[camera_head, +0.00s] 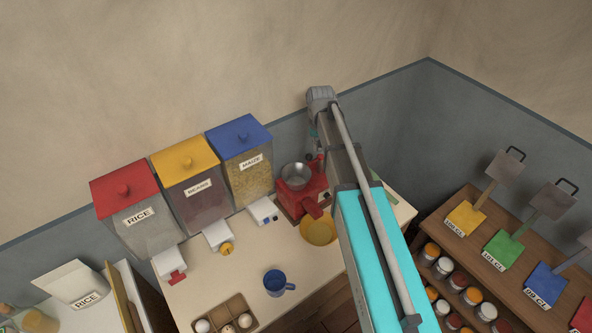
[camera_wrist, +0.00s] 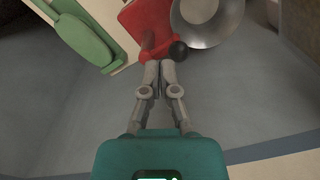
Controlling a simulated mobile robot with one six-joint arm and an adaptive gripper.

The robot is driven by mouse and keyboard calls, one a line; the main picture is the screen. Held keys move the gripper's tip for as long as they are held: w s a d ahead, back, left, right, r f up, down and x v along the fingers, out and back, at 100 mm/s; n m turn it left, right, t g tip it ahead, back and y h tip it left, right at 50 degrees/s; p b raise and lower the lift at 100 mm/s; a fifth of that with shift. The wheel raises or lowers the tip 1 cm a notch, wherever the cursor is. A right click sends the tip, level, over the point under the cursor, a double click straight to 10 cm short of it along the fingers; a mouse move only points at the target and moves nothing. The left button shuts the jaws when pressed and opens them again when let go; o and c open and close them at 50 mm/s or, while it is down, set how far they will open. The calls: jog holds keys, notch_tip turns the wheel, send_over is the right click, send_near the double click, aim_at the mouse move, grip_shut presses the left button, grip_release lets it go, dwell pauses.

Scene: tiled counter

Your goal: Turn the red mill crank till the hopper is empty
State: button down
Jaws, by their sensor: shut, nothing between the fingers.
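The red mill (camera_head: 303,201) stands on the counter, with a grey metal hopper (camera_head: 296,176) on top. I see only grey metal inside the hopper; its bottom is unclear. A yellow bowl (camera_head: 318,232) sits below the mill's spout. The mill (camera_wrist: 143,20) and hopper (camera_wrist: 207,17) also show in the wrist view. The crank's black knob (camera_wrist: 178,50) is just beyond and right of the fingertips. My gripper (camera_wrist: 159,66) is shut and empty, close beside the knob; whether they touch is unclear. In the head view my arm hides most of the gripper.
Bins of rice (camera_head: 137,222), beans (camera_head: 196,195) and maize (camera_head: 250,178) stand left of the mill. A blue mug (camera_head: 275,283) and an egg carton (camera_head: 224,318) are nearer the front. A green object (camera_wrist: 78,32) lies left of the mill in the wrist view.

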notch_tip(320, 180, up, 2)
jog(key=shift+r+p, duration=0.1)
jog(key=shift+p, duration=0.75)
jog(key=s+d+f+b, duration=0.4)
jog(key=s+f+b, duration=0.2)
jog(key=s, duration=0.4)
jog(key=s+d+f+b, duration=0.3)
jog(key=s+f+b, duration=0.3)
jog(key=s, duration=0.4)
jog(key=shift+s+d+f+m+b, duration=0.15)
jog(key=shift+d+f+m+b, duration=0.2)
jog(key=shift+d+m, duration=0.05)
dwell(1.4)
